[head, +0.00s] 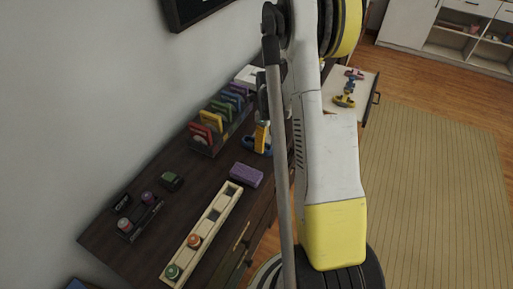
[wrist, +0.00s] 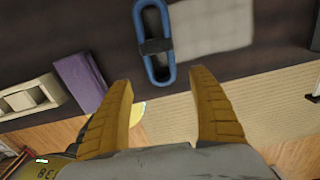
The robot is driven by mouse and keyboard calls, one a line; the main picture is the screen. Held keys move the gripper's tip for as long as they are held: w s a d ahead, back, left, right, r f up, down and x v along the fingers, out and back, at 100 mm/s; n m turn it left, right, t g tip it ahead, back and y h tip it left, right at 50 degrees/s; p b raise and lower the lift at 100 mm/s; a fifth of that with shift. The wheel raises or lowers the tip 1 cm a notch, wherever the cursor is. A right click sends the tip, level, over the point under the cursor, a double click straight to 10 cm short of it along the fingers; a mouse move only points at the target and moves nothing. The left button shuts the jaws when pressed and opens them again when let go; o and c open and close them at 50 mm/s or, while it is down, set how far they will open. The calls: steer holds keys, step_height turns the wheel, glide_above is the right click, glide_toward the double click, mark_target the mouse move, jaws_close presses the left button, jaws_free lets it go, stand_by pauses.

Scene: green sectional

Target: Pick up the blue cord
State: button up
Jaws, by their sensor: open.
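The blue cord (wrist: 169,47) is an elongated loop with a dark band across its middle, lying on the dark tabletop (wrist: 110,40) at the top centre of the wrist view. In the head view a bit of blue (head: 249,145) shows beside my gripper, mostly hidden by it and my arm. My gripper (wrist: 161,75) is open, its two yellow fingers spread wide with nothing between them. The cord lies ahead of the fingertips, its near end roughly between them in the picture. I cannot tell the height gap.
A purple block (head: 246,175) and a long cream tray (head: 181,256) holding small round items stand nearer on the tabletop. Several coloured upright items (head: 207,130) stand behind by the wall. A pale flat rectangle (wrist: 210,25) lies right of the cord.

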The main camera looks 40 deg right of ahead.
mark_target(266, 147)
step_height(266, 147, down, 5)
steer(key=shift+w+d+r+b, duration=0.1)
steer(key=shift+d+r+b, duration=0.05)
steer(key=shift+b, duration=0.95)
steer(key=shift+r, duration=0.1)
steer(key=c, duration=1.3)
